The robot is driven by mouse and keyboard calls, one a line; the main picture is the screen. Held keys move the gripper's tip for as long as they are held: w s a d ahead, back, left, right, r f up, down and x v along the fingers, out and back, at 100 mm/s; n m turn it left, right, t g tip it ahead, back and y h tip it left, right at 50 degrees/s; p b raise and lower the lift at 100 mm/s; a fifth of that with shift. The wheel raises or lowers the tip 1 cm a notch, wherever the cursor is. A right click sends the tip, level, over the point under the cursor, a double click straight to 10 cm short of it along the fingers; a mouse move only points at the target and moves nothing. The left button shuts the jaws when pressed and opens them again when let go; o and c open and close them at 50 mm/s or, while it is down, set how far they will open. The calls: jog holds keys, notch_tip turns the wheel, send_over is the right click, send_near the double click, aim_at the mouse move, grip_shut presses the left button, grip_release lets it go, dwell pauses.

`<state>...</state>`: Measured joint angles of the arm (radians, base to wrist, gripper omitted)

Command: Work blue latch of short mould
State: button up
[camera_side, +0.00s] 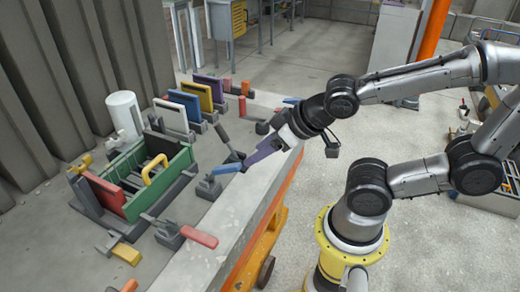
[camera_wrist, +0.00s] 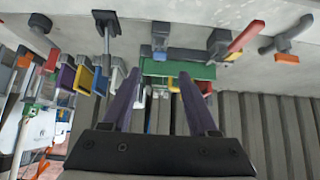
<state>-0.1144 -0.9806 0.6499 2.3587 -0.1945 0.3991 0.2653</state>
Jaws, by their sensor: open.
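The blue latch (camera_side: 228,168) shows in the side view as a blue handle on a dark base, beside the right end of a green mould (camera_side: 165,178). A blue part also shows in the wrist view (camera_wrist: 146,51), above the green mould (camera_wrist: 178,71). My gripper (camera_side: 246,163) has purple fingers, pointing down and left at the blue handle. In the wrist view my gripper (camera_wrist: 158,75) has its two fingers spread apart with nothing held between them. In the side view the fingertips are close to the handle's end; I cannot tell whether they touch.
A red-handled latch (camera_side: 199,237) stands at the front of the bench, and a yellow handle (camera_side: 155,168) rises over the mould. Yellow, blue and white panels stand in a row behind, with a white cylinder (camera_side: 124,114). The concrete ledge (camera_side: 235,222) in front is mostly clear.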

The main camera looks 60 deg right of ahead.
jog(key=shift+s+d+f, duration=0.1)
jog(key=shift+s+f, duration=0.1)
jog(key=shift+s, duration=0.1)
jog(key=c, duration=0.5)
notch_tip(320, 180, up, 2)
jog(key=shift+w+d+r+g, duration=0.1)
jog(key=shift+g, duration=0.5)
grip_shut()
notch_tip(320, 180, up, 5)
jog(key=w+g, duration=0.2)
jog(key=w, duration=0.1)
jog(key=g, duration=0.2)
send_over(224, 166)
jog(key=x, duration=0.5)
jog(key=s+x, duration=0.1)
jog(key=x, duration=0.1)
jog(key=shift+f, duration=0.4)
jog(key=f, duration=0.1)
jog(key=s+f, duration=0.1)
jog(key=f, duration=0.1)
jog(key=shift+s, duration=0.25)
jog(key=shift+s+f, duration=0.25)
jog(key=shift+f, duration=0.1)
